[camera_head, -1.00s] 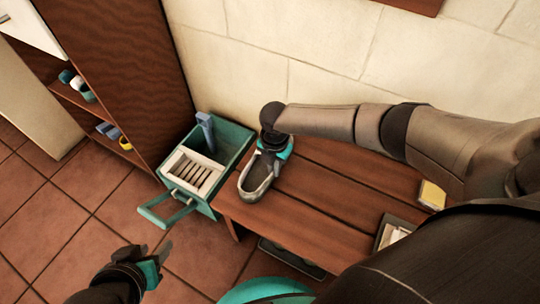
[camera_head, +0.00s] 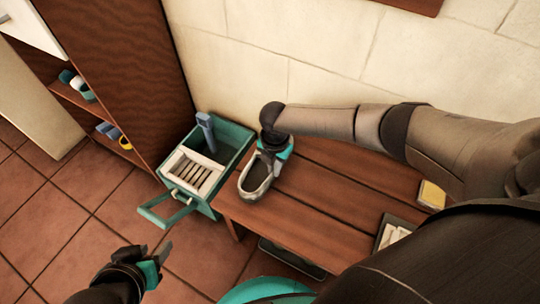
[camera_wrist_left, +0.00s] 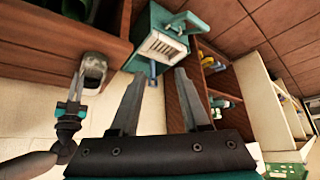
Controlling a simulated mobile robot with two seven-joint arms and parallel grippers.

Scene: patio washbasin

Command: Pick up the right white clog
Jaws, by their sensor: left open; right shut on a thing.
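The white clog (camera_head: 255,180), greyish in this light, is at the left end of the wooden bench, its dark opening facing up. It also shows in the left wrist view (camera_wrist_left: 94,70). My right gripper (camera_head: 272,152) is shut on the clog at its end nearer the wall; the fingertips are partly hidden. Whether the clog touches the bench cannot be told. My left gripper (camera_head: 160,254) is open and empty over the tiled floor, well apart from the clog. Its two spread fingers show in the left wrist view (camera_wrist_left: 159,76).
A teal basin (camera_head: 232,140) with a white ribbed washboard (camera_head: 194,172) and a blue brush (camera_head: 206,130) stands left of the bench (camera_head: 325,205). A yellow sponge (camera_head: 432,194) lies at the bench's right. A wooden shelf (camera_head: 125,75) stands at left. Tiled floor is open at lower left.

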